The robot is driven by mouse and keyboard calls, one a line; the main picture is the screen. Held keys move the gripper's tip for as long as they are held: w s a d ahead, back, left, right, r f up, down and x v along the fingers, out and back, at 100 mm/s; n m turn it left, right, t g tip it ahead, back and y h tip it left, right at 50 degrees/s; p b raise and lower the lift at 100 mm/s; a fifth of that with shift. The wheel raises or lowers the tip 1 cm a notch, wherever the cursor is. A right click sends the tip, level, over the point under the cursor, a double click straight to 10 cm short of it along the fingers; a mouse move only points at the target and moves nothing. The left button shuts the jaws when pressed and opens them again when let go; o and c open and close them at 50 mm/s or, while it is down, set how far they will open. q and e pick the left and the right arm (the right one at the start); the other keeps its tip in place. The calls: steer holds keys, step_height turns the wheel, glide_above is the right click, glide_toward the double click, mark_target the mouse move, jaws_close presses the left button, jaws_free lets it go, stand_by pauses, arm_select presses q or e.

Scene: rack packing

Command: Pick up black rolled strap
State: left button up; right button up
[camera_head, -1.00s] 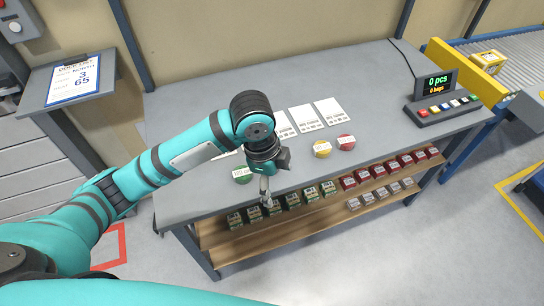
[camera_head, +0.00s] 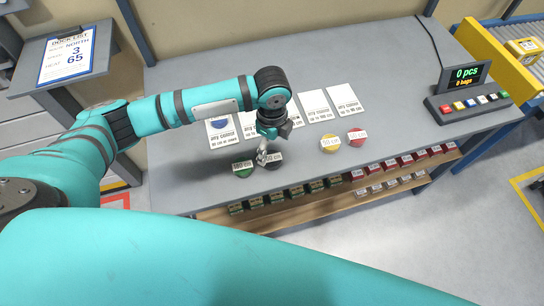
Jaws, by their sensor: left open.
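The black rolled strap (camera_head: 273,165) lies on the grey table near its front edge, partly hidden by my gripper and by its white label. My left gripper (camera_head: 263,157) is open and points down at the strap's left side, close above it; I cannot tell whether it touches. A yellow rolled strap (camera_head: 330,149) and a red rolled strap (camera_head: 356,141) lie further right. My right gripper is not in view.
A shelf (camera_head: 350,203) below holds several small boxes. A button console (camera_head: 468,104) with a display is at the right. The table's back is clear.

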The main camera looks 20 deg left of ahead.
mark_target(272, 158)
arm_select(q)
steer(key=shift+s+f, duration=0.1)
steer(key=shift+f, duration=0.4)
steer(key=shift+f+p, duration=0.3)
steer(key=shift+f, duration=0.1)
step_height(272, 158, down, 4)
steer(key=shift+r+p, duration=0.15)
steer(key=shift+p, duration=0.25)
steer(key=shift+f, duration=0.3)
steer(key=c, duration=1.3)
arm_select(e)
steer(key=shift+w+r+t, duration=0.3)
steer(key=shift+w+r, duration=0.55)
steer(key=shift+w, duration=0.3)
arm_select(q)
steer(key=shift+r, duration=0.15)
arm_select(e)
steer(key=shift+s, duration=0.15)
